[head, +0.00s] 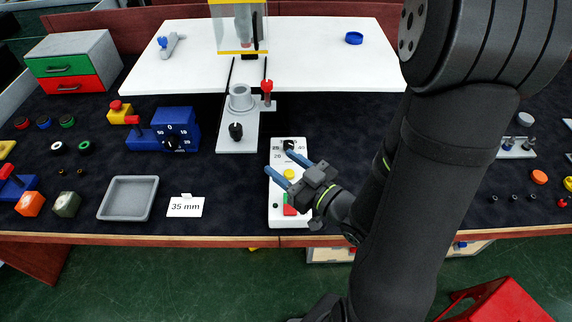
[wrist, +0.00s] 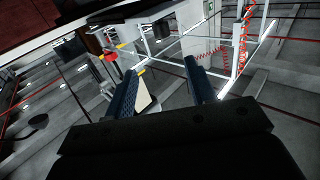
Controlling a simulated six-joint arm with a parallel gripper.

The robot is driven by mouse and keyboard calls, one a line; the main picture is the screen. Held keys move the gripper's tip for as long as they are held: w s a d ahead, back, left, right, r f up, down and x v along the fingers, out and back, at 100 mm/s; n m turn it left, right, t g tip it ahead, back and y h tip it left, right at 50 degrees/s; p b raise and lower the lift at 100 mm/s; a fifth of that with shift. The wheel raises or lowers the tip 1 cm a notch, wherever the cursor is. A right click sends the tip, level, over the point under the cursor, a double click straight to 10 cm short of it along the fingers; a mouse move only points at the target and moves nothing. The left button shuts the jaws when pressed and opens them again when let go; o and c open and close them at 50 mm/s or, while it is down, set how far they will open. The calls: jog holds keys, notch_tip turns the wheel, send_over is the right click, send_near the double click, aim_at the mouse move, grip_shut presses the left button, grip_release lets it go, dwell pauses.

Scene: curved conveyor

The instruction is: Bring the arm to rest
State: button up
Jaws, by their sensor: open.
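My gripper (head: 283,167) is in the head view, at the middle of the table's front part. Its two blue fingers are apart with nothing between them. They appear over a white control panel (head: 277,216) with a dial and red and green buttons. I cannot tell how high above the panel they are. In the wrist view my gripper (wrist: 162,75) also shows both fingers apart and empty, with the room's far structures behind them. My dark arm covers the right middle of the head view.
A grey tray (head: 128,218) and a "35 mm" card (head: 185,207) lie left of the panel. A blue dial block (head: 175,128) and a grey fixture (head: 239,136) stand behind. A white board (head: 310,68) spans the back. Dark mat is clear between tray and dial block.

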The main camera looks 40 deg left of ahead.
aim_at(236, 126)
dwell(0.4)
jog(key=a, duration=1.7)
jog(key=shift+a, duration=0.25)
jog(key=d, duration=1.6)
jog(key=shift+d, duration=0.3)
jog(key=shift+a, duration=8.2)
jog(key=shift+w+a, duration=0.35)
jog(key=shift+a, duration=0.05)
